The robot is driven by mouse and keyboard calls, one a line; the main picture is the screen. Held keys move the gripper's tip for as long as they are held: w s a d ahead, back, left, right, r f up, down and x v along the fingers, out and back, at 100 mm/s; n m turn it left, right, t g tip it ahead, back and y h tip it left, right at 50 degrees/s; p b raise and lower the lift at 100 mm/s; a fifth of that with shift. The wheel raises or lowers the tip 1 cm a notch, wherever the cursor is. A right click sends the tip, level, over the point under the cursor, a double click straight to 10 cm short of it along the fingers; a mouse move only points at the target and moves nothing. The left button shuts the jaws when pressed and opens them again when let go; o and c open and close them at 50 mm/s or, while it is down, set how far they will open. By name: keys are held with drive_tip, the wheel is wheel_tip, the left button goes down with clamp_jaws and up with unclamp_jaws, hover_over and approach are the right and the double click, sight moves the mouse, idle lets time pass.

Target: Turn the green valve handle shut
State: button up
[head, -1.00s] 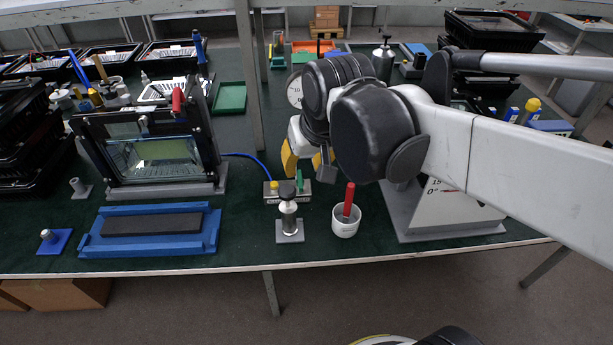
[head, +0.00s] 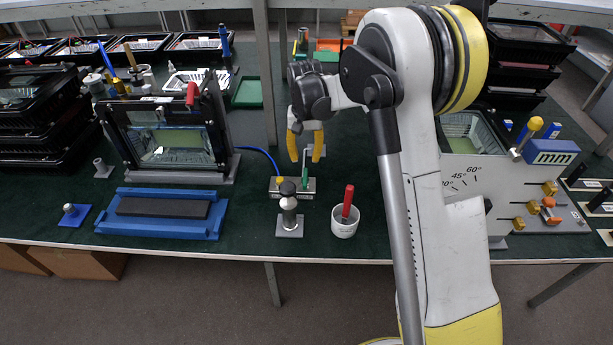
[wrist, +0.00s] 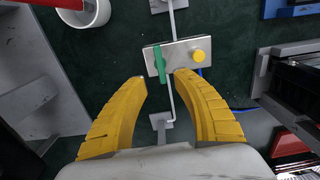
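The green valve handle (head: 305,168) stands on a small metal valve block (head: 296,192) near the front middle of the table. In the wrist view the handle (wrist: 160,63) crosses the block (wrist: 180,52), beside a yellow knob (wrist: 198,55). My gripper (head: 305,158) points down just above the handle, with its yellow fingers spread apart. In the wrist view the open gripper (wrist: 162,78) has its fingertips on either side of the handle's near end, with nothing held. I cannot tell whether the fingers reach down to the handle's height.
A metal plunger post (head: 289,210) stands just in front of the block. A white cup (head: 345,222) with a red-handled tool is to its right. A blue hose (head: 259,152) runs left from the block to a framed glass housing (head: 178,145). A blue tray (head: 210,222) lies front left.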

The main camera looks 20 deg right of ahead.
sight(305, 176)
wheel_tip(305, 176, down, 9)
drive_tip(key=b, duration=0.3)
clamp_jaws()
